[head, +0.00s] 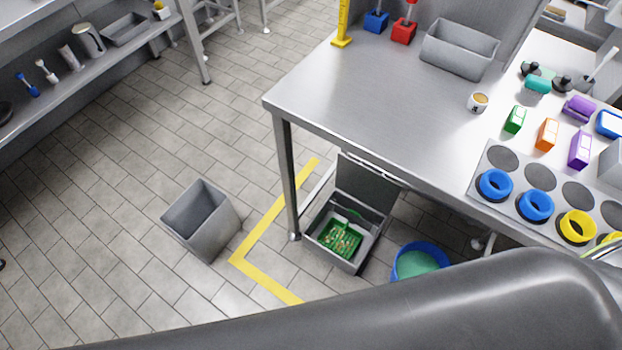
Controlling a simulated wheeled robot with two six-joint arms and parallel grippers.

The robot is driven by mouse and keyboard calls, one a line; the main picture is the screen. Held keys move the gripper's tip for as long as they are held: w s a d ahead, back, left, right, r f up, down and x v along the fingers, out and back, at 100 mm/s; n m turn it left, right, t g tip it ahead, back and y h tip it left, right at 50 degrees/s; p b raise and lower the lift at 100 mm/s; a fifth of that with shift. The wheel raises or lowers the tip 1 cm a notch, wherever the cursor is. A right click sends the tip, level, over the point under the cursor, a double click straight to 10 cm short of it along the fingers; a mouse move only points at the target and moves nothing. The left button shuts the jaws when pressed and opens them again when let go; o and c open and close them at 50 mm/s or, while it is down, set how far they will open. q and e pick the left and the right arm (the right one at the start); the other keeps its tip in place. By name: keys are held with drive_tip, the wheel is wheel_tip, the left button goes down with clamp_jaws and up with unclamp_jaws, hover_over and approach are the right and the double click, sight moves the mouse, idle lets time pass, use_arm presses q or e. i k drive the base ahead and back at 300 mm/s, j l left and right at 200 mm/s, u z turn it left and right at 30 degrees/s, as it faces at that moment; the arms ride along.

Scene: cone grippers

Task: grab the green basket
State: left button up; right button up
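The green basket (340,239) sits inside an open grey bin (347,265) on the floor under the steel table. Small pale pieces show in the basket, and its green handle rises at the back. The bin's dark lid stands raised behind it. A large dark grey curved shape, which may be part of my own body, fills the bottom of the head view. Neither of my grippers can be made out in this view.
The steel table (380,100) overhangs the bin, with its leg (287,180) close on the left. A blue bucket (420,262) stands right of the bin. An empty grey bin (202,222) stands left, beyond yellow floor tape (262,230). Tiled floor further left is clear.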

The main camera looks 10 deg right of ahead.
sight(336, 236)
drive_tip(key=u, duration=1.85)
drive_tip(key=i+j+u, duration=0.3)
drive_tip(key=i, duration=0.3)
drive_tip(key=i+j+u, duration=0.1)
drive_tip(key=i+u, duration=0.2)
drive_tip(key=i, duration=0.35)
drive_tip(key=i+l+z, duration=0.2)
drive_tip(key=i+z, duration=0.8)
drive_tip(key=i+j+z, duration=0.45)
drive_tip(key=i, duration=0.15)
drive_tip(key=i+l+z, duration=0.25)
drive_tip(key=z, duration=0.2)
drive_tip(key=i+z, duration=0.35)
drive_tip(key=z, duration=0.15)
drive_tip(key=i+z, duration=0.45)
drive_tip(key=i+j+z, duration=0.1)
drive_tip(key=i+z, duration=0.15)
drive_tip(key=z, duration=0.25)
drive_tip(key=i+l+z, duration=0.15)
drive_tip(key=i+z, duration=0.3)
drive_tip(key=i, duration=0.4)
drive_tip(key=i+j+z, duration=0.15)
drive_tip(key=i+z, duration=0.25)
drive_tip(key=i, duration=0.45)
drive_tip(key=i+z, duration=0.25)
drive_tip(key=i, duration=0.55)
drive_tip(key=i+j+z, duration=0.2)
drive_tip(key=i, duration=0.55)
drive_tip(key=i+z, duration=0.1)
drive_tip(key=z, duration=2.75)
